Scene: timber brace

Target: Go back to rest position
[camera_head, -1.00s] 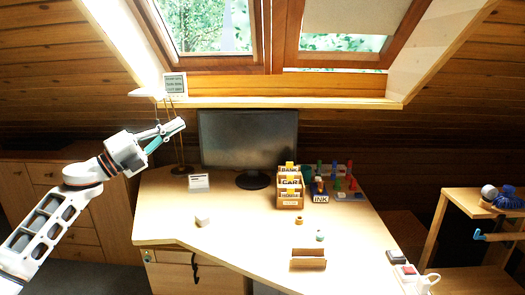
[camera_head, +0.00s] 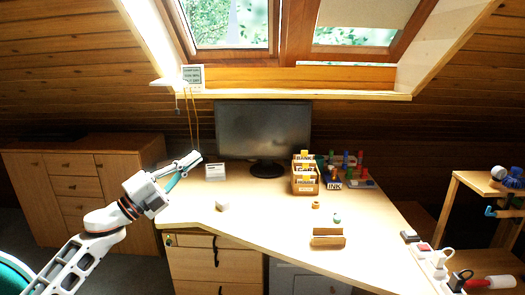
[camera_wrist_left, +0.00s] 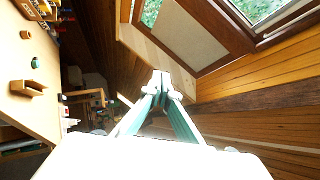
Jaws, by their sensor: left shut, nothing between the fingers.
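My left gripper (camera_head: 188,162) is in the head view, raised near the left end of the desk (camera_head: 265,228), with its arm coming in from the lower left. It is shut and holds nothing. In the left wrist view its two fingertips (camera_wrist_left: 160,82) meet, and no object is between them. My right gripper is in neither view.
A monitor (camera_head: 262,130), a wooden card box (camera_head: 304,175), a white block (camera_head: 222,206) and a small wooden holder (camera_head: 327,238) stand on the desk. A drawer cabinet (camera_head: 75,190) is at the left. A shelf unit (camera_head: 470,215) is at the right.

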